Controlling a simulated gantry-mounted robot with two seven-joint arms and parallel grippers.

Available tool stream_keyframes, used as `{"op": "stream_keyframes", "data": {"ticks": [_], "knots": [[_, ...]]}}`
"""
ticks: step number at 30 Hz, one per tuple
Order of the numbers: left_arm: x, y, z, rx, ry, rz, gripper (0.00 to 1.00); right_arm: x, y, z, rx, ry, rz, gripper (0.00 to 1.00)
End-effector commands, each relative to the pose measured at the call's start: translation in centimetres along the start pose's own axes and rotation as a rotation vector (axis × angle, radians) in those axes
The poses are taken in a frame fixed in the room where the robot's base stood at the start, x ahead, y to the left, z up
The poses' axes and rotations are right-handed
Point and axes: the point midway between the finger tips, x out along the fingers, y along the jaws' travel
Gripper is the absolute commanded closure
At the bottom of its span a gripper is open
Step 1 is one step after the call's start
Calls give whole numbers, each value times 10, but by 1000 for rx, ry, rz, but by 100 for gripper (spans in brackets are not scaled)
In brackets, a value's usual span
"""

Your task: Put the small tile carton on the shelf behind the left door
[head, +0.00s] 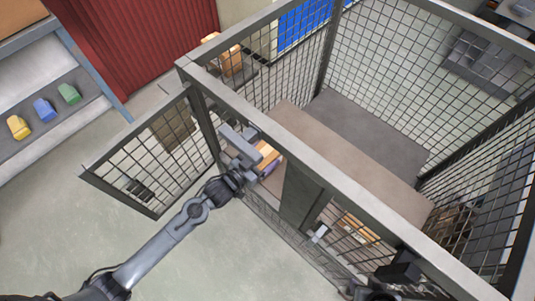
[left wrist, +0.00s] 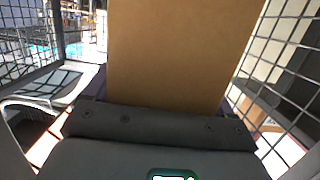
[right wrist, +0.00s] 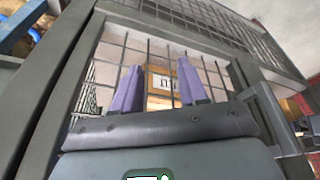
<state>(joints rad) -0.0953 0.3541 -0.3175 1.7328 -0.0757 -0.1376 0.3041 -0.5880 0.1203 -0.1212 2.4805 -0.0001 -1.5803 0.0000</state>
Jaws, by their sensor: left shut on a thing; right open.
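The small tile carton (head: 266,152) is a plain brown box at the left doorway of the mesh cage. In the left wrist view the carton (left wrist: 180,50) fills the upper middle. My left gripper (head: 265,168) is shut on it, with the purple fingers mostly hidden. The left door (head: 150,150) is a mesh panel swung open to the left. The shelf behind that doorway is largely hidden by the frame, arm and carton. My right gripper (right wrist: 160,85) is open and empty in front of closed mesh, its two purple fingers apart.
A labelled carton (right wrist: 160,88) sits behind the mesh before my right gripper. The cage's top rail (head: 300,155) and centre post (head: 299,195) stand close to the left arm. Another brown box (head: 228,60) is beyond the cage's left corner. Floor at lower left is clear.

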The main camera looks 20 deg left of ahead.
Motion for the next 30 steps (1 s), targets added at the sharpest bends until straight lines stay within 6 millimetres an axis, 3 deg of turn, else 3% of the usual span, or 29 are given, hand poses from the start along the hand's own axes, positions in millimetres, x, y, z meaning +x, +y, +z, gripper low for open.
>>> {"op": "stream_keyframes", "data": {"ticks": [3, 9, 16, 25, 30], "knots": [[24, -14, 14, 1, 3, -1, 56, 17, 0, 4, 0, 3, 1, 57], [46, -28, 22, 1, 3, 1, 56, 28, 0, 6, 0, 6, 2, 57], [53, -32, 26, -1, 2, 1, 56, 32, 0, 7, 0, 6, 2, 57], [60, -32, 61, -1, 2, 1, 56, 54, -1, 14, 0, 8, 2, 57], [60, -32, 62, -1, 2, 0, 56, 54, -1, 14, 1, 7, 2, 57]]}}
